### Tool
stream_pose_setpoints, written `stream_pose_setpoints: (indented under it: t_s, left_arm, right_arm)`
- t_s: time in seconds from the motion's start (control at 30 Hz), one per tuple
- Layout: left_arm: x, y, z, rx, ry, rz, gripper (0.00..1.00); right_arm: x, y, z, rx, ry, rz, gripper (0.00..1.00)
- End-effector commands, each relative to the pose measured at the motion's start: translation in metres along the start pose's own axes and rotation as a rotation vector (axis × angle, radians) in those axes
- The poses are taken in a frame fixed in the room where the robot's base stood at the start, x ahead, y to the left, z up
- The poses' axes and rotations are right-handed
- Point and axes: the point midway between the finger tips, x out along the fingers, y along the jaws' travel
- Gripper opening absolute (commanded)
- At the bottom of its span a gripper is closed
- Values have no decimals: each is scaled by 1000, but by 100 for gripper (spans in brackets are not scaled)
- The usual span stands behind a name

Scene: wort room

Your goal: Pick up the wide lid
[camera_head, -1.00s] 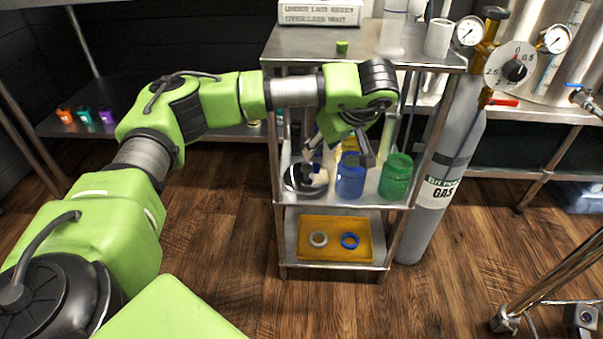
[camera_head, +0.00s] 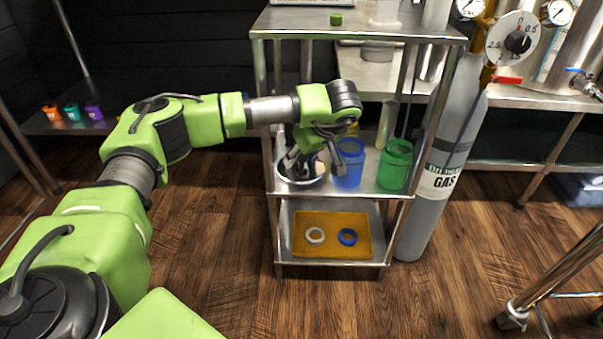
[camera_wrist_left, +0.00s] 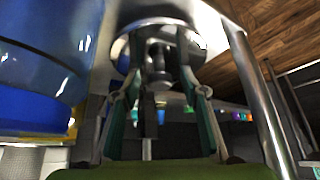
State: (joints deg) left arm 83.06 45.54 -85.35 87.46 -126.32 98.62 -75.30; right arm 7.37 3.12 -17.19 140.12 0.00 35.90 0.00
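A shiny round metal piece (camera_head: 299,182) sits on the middle shelf of the steel rack, left of the blue jar (camera_head: 349,165). It may be the wide lid, but I cannot tell whether it is a lid or a bowl. In the left wrist view, its bright curved surface (camera_wrist_left: 128,50) lies just beyond the fingers, with dark parts in front of it. My left gripper (camera_head: 312,163) is over this metal piece, pointing down. Its two fingers (camera_wrist_left: 158,88) are spread in the left wrist view; contact is unclear. My right gripper is out of view.
A green jar (camera_head: 395,164) stands right of the blue one. An orange tray (camera_head: 332,250) with a white and a blue ring lies on the lower shelf. Rack posts (camera_head: 271,200) stand close to my left arm. A gas cylinder (camera_head: 440,180) stands at the right.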

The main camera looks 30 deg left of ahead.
Motion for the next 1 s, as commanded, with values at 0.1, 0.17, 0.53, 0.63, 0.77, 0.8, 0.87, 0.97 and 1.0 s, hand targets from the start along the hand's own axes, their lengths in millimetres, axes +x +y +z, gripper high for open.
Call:
stream_pose_setpoints:
  t_s: [0.1,0.17,0.53,0.63,0.77,0.8,0.87,0.97,1.0]
  left_arm:
    - [2,0,0,0,0,0,40]
    - [2,0,-1,0,0,0,40]
    - [1,0,-1,-1,1,1,0]
    - [1,0,-1,-1,1,1,0]
    - [0,0,-2,-1,1,1,0]
    - [-1,0,-2,-1,1,1,0]
    - [-4,0,-4,-1,1,1,0]
    - [-9,1,-8,-1,2,1,0]
    - [-13,1,-10,-1,2,1,0]
  right_arm:
    - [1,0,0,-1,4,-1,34]
    - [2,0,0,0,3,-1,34]
    - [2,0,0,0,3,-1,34]
    - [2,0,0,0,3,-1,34]
    - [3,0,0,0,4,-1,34]
    - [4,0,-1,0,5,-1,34]
    - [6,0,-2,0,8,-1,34]
    - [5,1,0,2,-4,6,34]
    - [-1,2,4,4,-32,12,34]
